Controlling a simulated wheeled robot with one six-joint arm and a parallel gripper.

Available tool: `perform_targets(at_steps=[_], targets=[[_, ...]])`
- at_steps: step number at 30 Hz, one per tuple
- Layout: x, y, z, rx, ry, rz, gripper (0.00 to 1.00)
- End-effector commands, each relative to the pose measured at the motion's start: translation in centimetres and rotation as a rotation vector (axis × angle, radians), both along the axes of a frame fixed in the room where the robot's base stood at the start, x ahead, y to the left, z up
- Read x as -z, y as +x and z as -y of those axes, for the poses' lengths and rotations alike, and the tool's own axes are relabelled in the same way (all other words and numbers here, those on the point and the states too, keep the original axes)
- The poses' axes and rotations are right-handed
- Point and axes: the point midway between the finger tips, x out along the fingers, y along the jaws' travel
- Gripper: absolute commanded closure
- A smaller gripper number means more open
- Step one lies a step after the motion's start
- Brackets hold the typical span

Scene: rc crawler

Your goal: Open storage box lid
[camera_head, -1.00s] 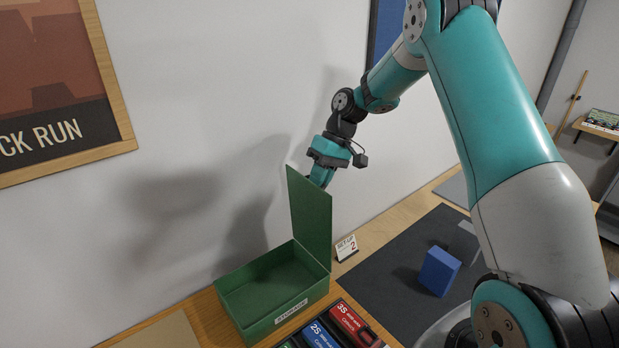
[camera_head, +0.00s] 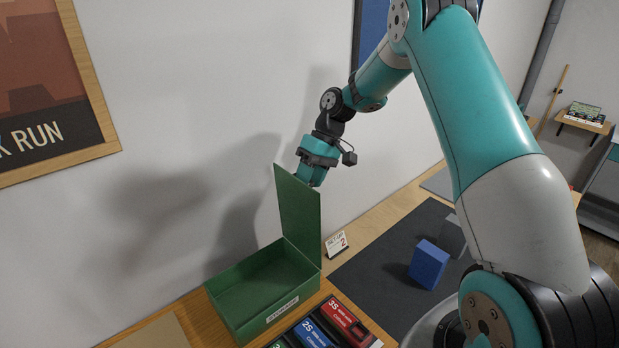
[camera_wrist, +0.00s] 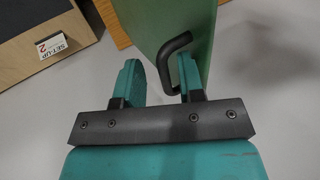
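The green storage box (camera_head: 290,306) stands at the wall end of the wooden bench, with a white label on its front. Its inside is exposed and looks empty. Its green lid (camera_head: 299,222) stands nearly upright on the right side. My gripper (camera_head: 311,181) is at the lid's upper edge, on its far side. In the wrist view my gripper (camera_wrist: 160,82) has its two teal fingers apart. The lid (camera_wrist: 172,25) carries a black bent handle (camera_wrist: 178,46), whose near end reaches close to the right finger. I cannot tell whether they touch.
A white set-up card (camera_head: 336,244) stands right of the box. Red, blue and green cases (camera_head: 322,328) lie in front of it. A blue block (camera_head: 428,264) rests on a dark mat (camera_head: 385,258). The wall is close behind the box and my gripper.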

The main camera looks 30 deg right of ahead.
Motion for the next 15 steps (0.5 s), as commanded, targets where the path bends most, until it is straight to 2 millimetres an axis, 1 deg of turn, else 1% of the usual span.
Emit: perform_targets(at_steps=[5,8,11,15], targets=[[-0.3,0.1,0.1,0.001,-0.001,0.003,0.64],[-1.2,0.3,0.7,0.002,0.0,0.007,0.64],[-2.8,0.4,1.7,0.001,-0.004,0.009,0.64],[-5.6,0.6,3.2,0.001,-0.004,0.007,0.64]])
